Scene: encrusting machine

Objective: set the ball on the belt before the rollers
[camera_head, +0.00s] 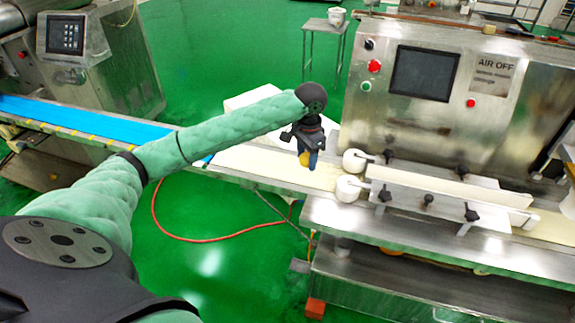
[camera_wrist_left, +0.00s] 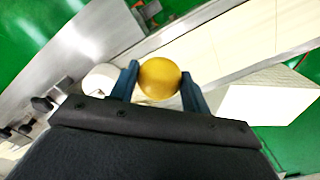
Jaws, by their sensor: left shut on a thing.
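A yellow ball (camera_wrist_left: 159,79) is held between the two blue fingers of my left gripper (camera_wrist_left: 160,88). In the head view my left gripper (camera_head: 311,157) points down over the pale belt (camera_head: 250,160), with a bit of the ball (camera_head: 304,159) showing beside a finger. It is just left of the white rollers (camera_head: 351,175). I cannot tell whether the ball touches the belt. In the left wrist view a white roller (camera_wrist_left: 100,79) is left of the gripper. My right gripper is not in view.
The steel machine (camera_head: 450,100) with a dark screen stands behind the rollers. White guide rails (camera_head: 450,187) run right of them. A white box (camera_head: 255,100) is behind the belt. A blue belt (camera_head: 80,118) lies at left. A red hose (camera_head: 190,238) is on the green floor.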

